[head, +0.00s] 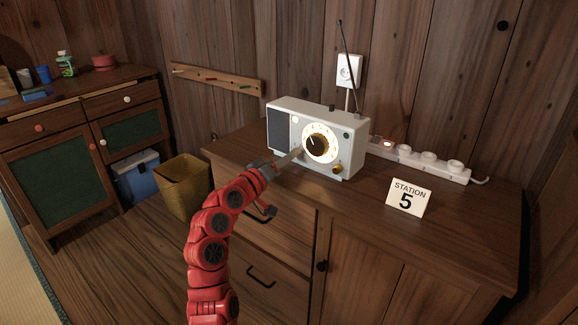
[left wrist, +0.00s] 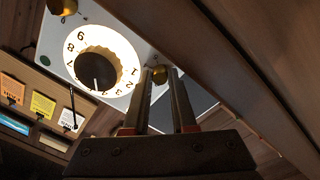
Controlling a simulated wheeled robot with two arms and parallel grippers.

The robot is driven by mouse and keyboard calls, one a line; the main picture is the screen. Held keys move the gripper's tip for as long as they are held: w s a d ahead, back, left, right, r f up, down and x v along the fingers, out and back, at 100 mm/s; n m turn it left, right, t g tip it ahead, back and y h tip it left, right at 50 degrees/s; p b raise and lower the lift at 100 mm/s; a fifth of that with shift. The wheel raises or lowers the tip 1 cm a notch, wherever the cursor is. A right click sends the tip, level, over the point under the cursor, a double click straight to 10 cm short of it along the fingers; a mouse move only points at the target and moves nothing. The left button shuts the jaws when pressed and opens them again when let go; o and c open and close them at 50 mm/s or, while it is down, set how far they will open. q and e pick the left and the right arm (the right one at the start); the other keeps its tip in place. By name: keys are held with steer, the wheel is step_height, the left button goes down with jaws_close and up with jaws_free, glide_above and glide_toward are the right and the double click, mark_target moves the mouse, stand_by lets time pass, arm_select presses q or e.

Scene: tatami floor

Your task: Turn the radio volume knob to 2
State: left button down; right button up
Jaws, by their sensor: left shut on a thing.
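The pale grey radio (head: 285,106) stands on the wooden cabinet, with a lit, numbered round dial (head: 333,150) and a dark central knob (head: 317,143). One small gold knob (head: 337,168) is at its lower right. My left gripper (head: 296,156) reaches the lower left of the front. In the left wrist view, its two fingers (left wrist: 160,82) are shut on another small gold knob (left wrist: 160,74). The dial (left wrist: 121,45) and central knob (left wrist: 96,70) lie beside the fingers. Any marks around the held knob are hidden or too small to read. My right gripper is not in view.
A "STATION 5" card (head: 408,198) stands right of the radio. A white power strip (head: 432,165) lies behind it. The radio's thin antenna (head: 351,58) rises near a wall socket (head: 348,70). A yellowish bin (head: 183,187) stands left of the cabinet. The cabinet's front right top is clear.

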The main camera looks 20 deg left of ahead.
arm_select(q)
steer(key=shift+m+b, duration=0.3)
steer(key=shift+m, duration=0.1)
steer(key=c, duration=0.7)
jaws_free()
steer(key=p+v, duration=0.3)
steer(key=v, duration=1.4)
steer(key=shift+s, duration=0.2)
